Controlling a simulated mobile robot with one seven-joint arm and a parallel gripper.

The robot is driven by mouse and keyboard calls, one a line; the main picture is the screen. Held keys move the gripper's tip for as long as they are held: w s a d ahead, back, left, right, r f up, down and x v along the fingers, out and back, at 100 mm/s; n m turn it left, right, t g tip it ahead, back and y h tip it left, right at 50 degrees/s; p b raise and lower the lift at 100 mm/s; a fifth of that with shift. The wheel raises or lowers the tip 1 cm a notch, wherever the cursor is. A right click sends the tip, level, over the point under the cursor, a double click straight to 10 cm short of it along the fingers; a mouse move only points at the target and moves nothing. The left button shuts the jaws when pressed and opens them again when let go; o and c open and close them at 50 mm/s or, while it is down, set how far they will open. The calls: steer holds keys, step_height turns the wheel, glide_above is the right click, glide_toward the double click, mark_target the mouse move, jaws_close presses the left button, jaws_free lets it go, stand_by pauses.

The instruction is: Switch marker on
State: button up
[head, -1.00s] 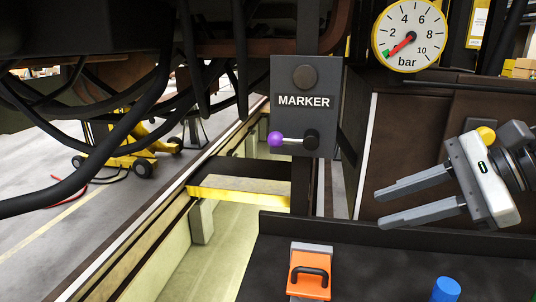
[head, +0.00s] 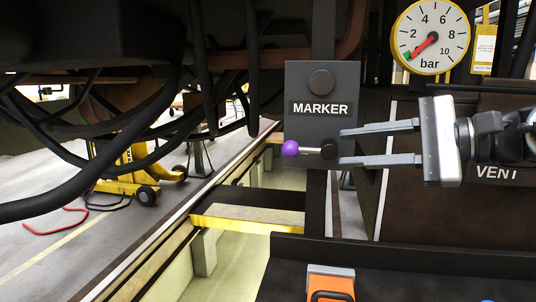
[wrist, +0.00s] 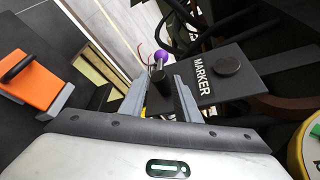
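The dark MARKER panel (head: 300,108) hangs from a dark post in the head view. Its lever points left from a black pivot (head: 329,149) and ends in a purple knob (head: 290,149). A dark round disc (head: 321,82) sits above the label and looks unlit. My gripper (head: 346,146) is open, its fingers pointing left, with the tips at the panel's right edge, above and below the pivot's height. In the wrist view the purple knob (wrist: 163,57) and pivot (wrist: 160,77) show between and beyond the fingers. Contact cannot be told.
A pressure gauge (head: 431,38) is at upper right, its needle at the low end. An orange block with a handle (head: 330,286) sits on a dark surface below. Black hoses (head: 110,165) hang at left. A yellow-edged step (head: 245,221) crosses the pit.

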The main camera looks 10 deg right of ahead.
mark_target(322, 149)
steer(key=x, duration=0.8)
steer(key=shift+w+a+b, duration=0.1)
steer(key=shift+b, duration=0.3)
jaws_close()
steer(key=shift+r, duration=0.1)
